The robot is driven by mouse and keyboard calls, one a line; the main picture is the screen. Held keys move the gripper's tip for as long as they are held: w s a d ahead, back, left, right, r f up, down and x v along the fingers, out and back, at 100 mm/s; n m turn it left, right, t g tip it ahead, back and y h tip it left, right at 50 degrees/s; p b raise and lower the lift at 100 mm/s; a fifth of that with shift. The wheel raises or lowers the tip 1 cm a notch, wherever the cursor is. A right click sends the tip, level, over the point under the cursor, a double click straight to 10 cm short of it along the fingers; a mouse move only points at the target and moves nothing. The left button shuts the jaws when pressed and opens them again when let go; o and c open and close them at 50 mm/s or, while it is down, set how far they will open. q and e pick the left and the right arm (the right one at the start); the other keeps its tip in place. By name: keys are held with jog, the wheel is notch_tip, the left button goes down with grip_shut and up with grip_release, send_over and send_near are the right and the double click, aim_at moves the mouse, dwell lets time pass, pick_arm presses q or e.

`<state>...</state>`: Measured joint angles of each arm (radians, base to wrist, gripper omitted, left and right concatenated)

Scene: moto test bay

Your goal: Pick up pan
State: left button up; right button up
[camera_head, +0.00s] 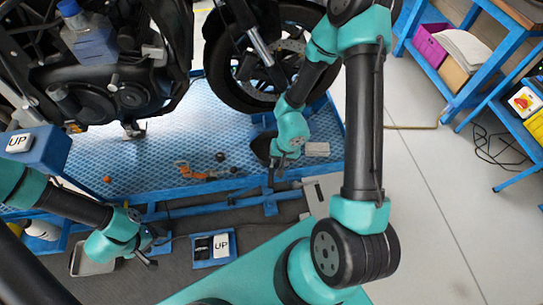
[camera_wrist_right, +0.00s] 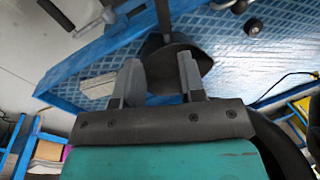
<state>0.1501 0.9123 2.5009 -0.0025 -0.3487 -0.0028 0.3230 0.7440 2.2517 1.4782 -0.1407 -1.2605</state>
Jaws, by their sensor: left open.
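A shallow grey pan (camera_head: 76,264) lies on the floor at the lower left in the head view, partly hidden by my left arm. My left gripper (camera_head: 150,257) is open and empty, just to the right of the pan. My right gripper (camera_head: 276,176) is over the front edge of the blue platform. In the right wrist view its two fingers (camera_wrist_right: 160,82) stand apart. A dark rounded object (camera_wrist_right: 180,66) lies beyond and between them. I cannot tell whether they touch it.
The blue lift platform (camera_head: 150,175) carries a motorcycle (camera_head: 110,85) and a few small tools. Blue shelves (camera_head: 460,90) stand at the right.

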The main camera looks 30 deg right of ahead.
aim_at(271, 176)
jog(key=shift+w+a+f, duration=0.2)
jog(key=shift+a+f, duration=0.15)
jog(key=shift+f, duration=1.5)
jog(key=shift+w+a+f, duration=0.2)
jog(key=shift+a+f, duration=0.1)
jog(key=shift+f, duration=1.6)
jog(key=shift+w+a+f, duration=0.2)
jog(key=shift+a+f, duration=0.15)
jog(key=shift+f, duration=1.5)
jog(key=shift+w+f, duration=0.1)
jog(key=shift+f, duration=0.15)
jog(key=shift+f, duration=0.1)
jog(key=shift+w+a+f, duration=0.1)
jog(key=shift+a+f, duration=0.1)
jog(key=shift+f, duration=0.6)
jog(key=shift+w+a+f, duration=0.15)
jog(key=shift+a+f, duration=0.05)
jog(key=shift+f, duration=0.6)
jog(key=shift+w+a+f, duration=0.1)
jog(key=shift+a+f, duration=0.1)
jog(key=shift+f, duration=0.6)
grip_shut()
